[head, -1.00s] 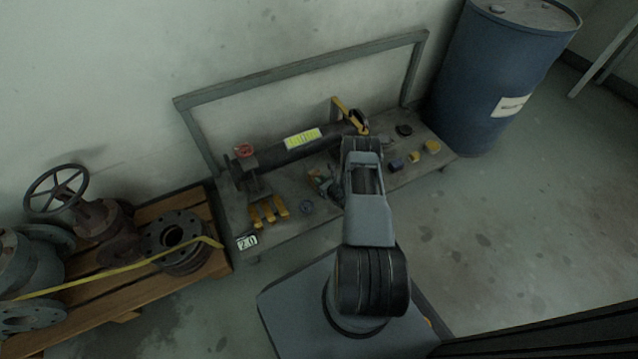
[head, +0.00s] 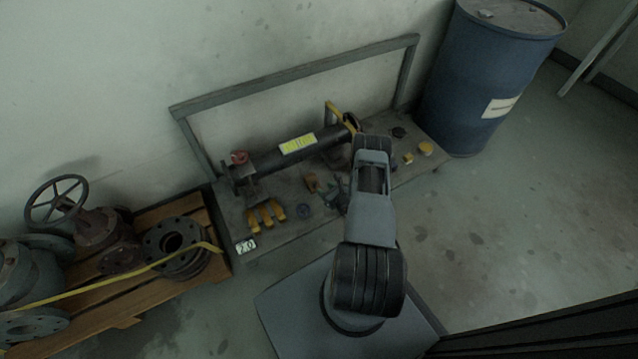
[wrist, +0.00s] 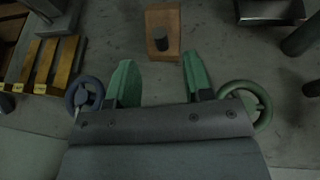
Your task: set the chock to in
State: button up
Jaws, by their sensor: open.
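A wooden, orange-brown block with a dark round peg on it, which looks like the chock, lies on the grey bench (head: 285,226). In the wrist view the block (wrist: 172,22) is at top centre, just beyond and between my fingertips. In the head view the block (head: 312,184) is small, left of my arm. My gripper (wrist: 158,68) is open and empty, with two green fingers pointing toward the block and apart from it. In the head view my gripper (head: 336,189) is small and hard to make out over the bench.
Yellow labelled tabs (head: 266,214) and a blue handwheel (wrist: 85,92) are left of my gripper; a green handwheel (wrist: 246,104) is at its right. A dark pipe (head: 275,157) lies along the bench back. A blue drum (head: 480,80) stands right, a valve pallet (head: 130,285) left.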

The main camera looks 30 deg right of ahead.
jog(key=p+v, duration=0.1)
jog(key=v, duration=0.5)
jog(key=shift+s+p, duration=0.35)
jog(key=shift+p, duration=0.05)
jog(key=shift+r, duration=0.15)
